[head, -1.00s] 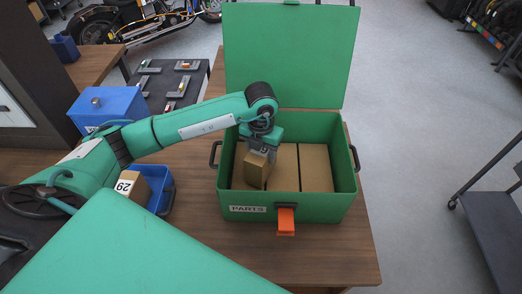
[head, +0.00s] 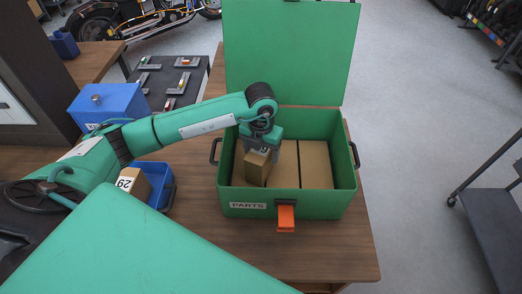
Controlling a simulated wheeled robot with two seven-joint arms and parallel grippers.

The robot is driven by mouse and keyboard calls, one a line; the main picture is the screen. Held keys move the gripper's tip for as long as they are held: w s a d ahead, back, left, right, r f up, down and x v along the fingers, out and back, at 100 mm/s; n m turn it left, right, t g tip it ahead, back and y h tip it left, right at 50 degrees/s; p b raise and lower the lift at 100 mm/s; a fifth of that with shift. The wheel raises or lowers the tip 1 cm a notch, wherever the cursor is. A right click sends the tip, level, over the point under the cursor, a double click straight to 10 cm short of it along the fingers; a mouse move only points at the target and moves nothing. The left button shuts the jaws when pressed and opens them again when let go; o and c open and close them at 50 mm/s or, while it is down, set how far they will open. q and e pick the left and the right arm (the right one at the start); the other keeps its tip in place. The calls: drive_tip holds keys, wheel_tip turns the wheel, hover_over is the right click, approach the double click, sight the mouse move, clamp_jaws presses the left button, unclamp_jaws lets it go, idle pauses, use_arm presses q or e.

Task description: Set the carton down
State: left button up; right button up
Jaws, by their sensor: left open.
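The small brown carton (head: 257,171) is inside the green box marked PARTS (head: 330,205), in its left part. It stands at a slight angle to the box walls. My left gripper (head: 262,151) points down into the box at the carton's top, and its jaws are open. The jaws partly cover the carton's upper end. I cannot tell whether they touch it, nor see clearly what is under it. My right gripper is not in view.
The green lid (head: 290,55) stands open behind the box. Flat brown surfaces (head: 316,165) fill the box bottom. An orange latch (head: 286,218) hangs in front.

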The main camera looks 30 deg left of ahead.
use_arm(q)
wheel_tip(320, 180, up, 10)
drive_tip(key=b, duration=0.5)
drive_tip(key=shift+r, duration=1.05)
